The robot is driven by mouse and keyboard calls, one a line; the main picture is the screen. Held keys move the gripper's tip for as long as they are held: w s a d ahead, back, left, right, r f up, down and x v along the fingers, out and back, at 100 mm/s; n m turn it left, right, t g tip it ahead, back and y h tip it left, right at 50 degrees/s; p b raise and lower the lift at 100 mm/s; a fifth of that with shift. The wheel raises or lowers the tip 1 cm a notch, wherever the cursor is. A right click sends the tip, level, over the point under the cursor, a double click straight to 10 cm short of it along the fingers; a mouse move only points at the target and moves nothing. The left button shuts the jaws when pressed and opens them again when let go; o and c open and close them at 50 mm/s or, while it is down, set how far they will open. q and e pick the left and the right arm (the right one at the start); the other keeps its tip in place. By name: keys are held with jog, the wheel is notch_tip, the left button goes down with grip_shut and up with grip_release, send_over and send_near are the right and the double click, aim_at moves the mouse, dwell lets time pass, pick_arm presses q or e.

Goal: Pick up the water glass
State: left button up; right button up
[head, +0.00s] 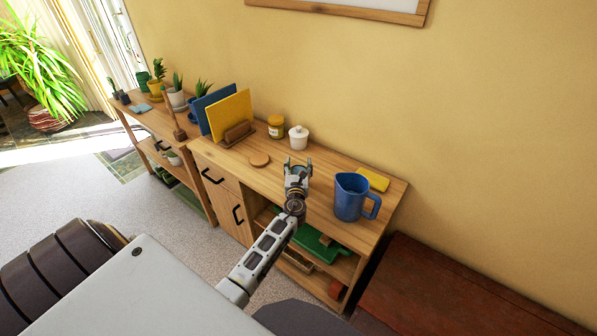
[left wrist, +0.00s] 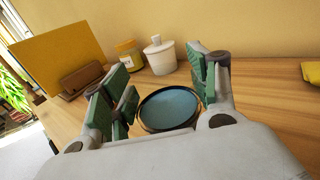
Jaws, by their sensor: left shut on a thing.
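The water glass (left wrist: 169,109) shows in the left wrist view as a round, dark-rimmed opening with blue-grey inside, between the green finger pads. My left gripper (left wrist: 160,92) is shut on it. In the head view my left gripper (head: 298,174) is over the front part of the wooden cabinet top, left of the blue jug. There the glass is mostly hidden by the gripper. I cannot tell whether its base touches the wood. My right gripper is not in view.
A blue jug (head: 351,198) stands right of the gripper, with a yellow cloth (head: 373,179) behind it. Boards in a holder (head: 237,133) stand further left.

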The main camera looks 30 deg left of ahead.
pick_arm(q)
jog(key=shift+r, duration=0.25)
notch_tip(320, 180, up, 10)
jog(key=p, duration=0.3)
jog(key=shift+f, duration=0.15)
dwell(0.5)
jog(key=shift+f, duration=0.2)
